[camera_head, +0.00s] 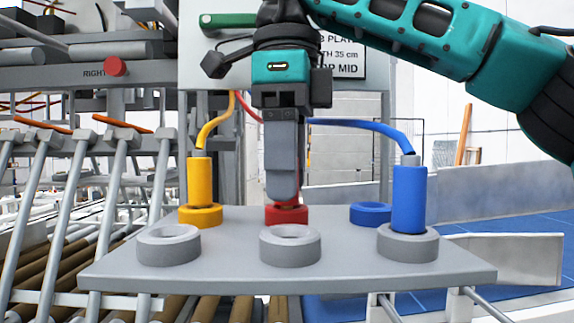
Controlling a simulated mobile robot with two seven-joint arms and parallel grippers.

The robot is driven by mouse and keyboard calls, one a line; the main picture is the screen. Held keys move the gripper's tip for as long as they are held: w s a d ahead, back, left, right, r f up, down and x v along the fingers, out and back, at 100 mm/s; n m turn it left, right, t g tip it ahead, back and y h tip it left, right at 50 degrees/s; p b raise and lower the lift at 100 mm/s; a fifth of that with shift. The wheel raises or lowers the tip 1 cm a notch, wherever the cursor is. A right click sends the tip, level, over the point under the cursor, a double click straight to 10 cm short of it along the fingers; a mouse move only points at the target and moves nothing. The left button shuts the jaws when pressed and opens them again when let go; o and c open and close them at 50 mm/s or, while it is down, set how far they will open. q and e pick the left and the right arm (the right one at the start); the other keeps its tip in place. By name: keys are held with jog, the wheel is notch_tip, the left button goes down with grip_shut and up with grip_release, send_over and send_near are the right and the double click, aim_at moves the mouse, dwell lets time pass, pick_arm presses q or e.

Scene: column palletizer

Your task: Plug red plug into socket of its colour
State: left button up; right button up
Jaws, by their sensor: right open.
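My right gripper (284,192) points straight down over the middle of the grey plate, its fingers right above the red socket (287,216) in the back row. The gripper is open. The red plug is almost wholly hidden by the fingers; only slivers of red show beside and below them, so I cannot tell how it is seated. A red cable (246,108) runs in behind the gripper from the left. In front of the red socket lies an empty grey socket (290,246). My left gripper is not in view.
The yellow plug (201,180) stands upright in the yellow socket (201,216). The blue plug (409,199) stands in the front right grey socket (408,246); the blue socket (371,214) behind is empty. The front left grey socket (169,246) is empty. The grey plate (225,267) carries all sockets.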

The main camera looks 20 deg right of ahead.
jog(key=shift+r, duration=0.15)
jog(key=shift+r+p, duration=0.65)
jog(key=shift+r, duration=0.3)
jog(key=shift+b, duration=0.35)
notch_tip(320, 180, up, 4)
jog(key=p, duration=0.2)
jog(key=shift+r+p, duration=0.2)
jog(key=shift+p, duration=0.2)
jog(key=s+a+r, duration=0.2)
jog(key=s+r, duration=0.1)
jog(key=s, duration=0.5)
jog(key=shift+s+a, duration=0.2)
jog(key=shift+r, duration=0.1)
